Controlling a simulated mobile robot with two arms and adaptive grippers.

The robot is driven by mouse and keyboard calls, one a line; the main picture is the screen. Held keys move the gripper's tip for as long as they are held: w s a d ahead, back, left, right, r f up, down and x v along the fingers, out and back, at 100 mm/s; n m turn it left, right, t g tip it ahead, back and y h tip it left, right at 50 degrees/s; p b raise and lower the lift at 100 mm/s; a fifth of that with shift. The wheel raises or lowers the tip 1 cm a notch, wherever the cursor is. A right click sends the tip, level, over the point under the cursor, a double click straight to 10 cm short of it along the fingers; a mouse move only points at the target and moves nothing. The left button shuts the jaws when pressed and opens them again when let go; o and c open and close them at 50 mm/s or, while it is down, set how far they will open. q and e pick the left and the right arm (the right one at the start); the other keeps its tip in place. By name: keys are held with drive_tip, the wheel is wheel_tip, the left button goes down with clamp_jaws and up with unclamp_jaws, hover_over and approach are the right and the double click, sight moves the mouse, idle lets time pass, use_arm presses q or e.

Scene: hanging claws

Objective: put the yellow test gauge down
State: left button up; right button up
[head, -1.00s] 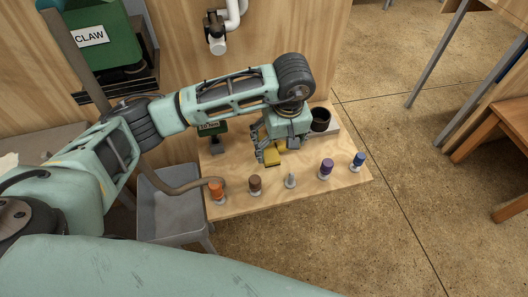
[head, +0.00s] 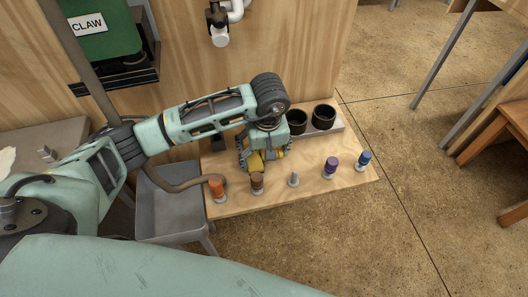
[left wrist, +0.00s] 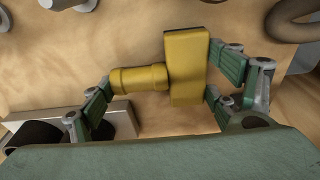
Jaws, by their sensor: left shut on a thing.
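The yellow test gauge (head: 256,163) is in my left gripper (head: 262,156), low over the wooden table (head: 330,197), behind the orange and brown pegs. In the left wrist view the gauge (left wrist: 185,68) shows as a rectangular block joined to a thick round shaft. The left gripper's fingers (left wrist: 160,77) close on it from both sides, one at the shaft end and one at the block. I cannot tell whether the gauge touches the table top. My right gripper is not in view.
An orange peg (head: 217,188), brown peg (head: 257,182), bare grey peg (head: 294,178), purple peg (head: 331,165) and blue peg (head: 365,159) line the front edge. Two black cups (head: 323,115) stand at the back. A grey stool (head: 170,209) is left of the table.

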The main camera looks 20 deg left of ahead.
use_arm(q)
drive_tip(key=shift+f, duration=0.25)
drive_tip(key=o, duration=1)
drive_tip(key=shift+r, duration=0.1)
drive_tip(key=o, duration=0.3)
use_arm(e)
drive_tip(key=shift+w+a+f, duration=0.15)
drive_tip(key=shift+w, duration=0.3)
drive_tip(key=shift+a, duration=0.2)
